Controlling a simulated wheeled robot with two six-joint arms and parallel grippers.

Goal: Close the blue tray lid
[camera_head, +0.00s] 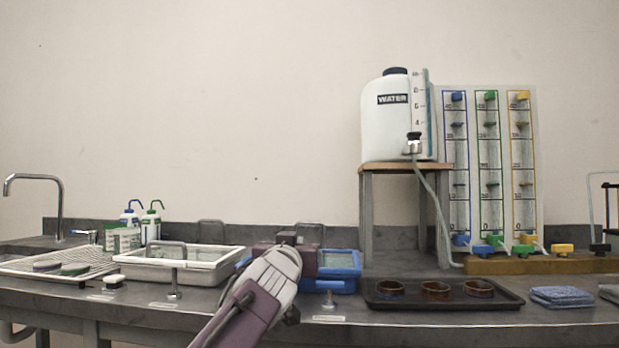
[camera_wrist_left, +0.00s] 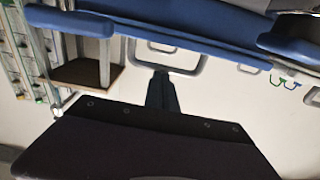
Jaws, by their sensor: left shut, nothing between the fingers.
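The blue tray (camera_head: 347,273) stands on the grey bench, right of my left arm. Its blue rim and a pale inner surface show; my arm and gripper hide its left part. I cannot tell clearly how its lid sits. A blue-topped lever (camera_head: 330,284) stands at its front. My left gripper (camera_head: 287,240) is over the tray's left part, its fingertips mostly hidden there. In the left wrist view the gripper (camera_wrist_left: 161,92) is shut and empty, close to a blue rim (camera_wrist_left: 210,50) and a grey loop handle (camera_wrist_left: 188,66); contact is unclear. My right gripper is not in view.
A white tray (camera_head: 130,259) stands left of my arm. Right of the blue tray are a dark tray (camera_head: 440,303) with brown rings, a stool (camera_head: 367,215) bearing a water tank (camera_head: 385,130), and folded blue cloth (camera_head: 560,297). Bottles (camera_head: 151,225) stand at the back left.

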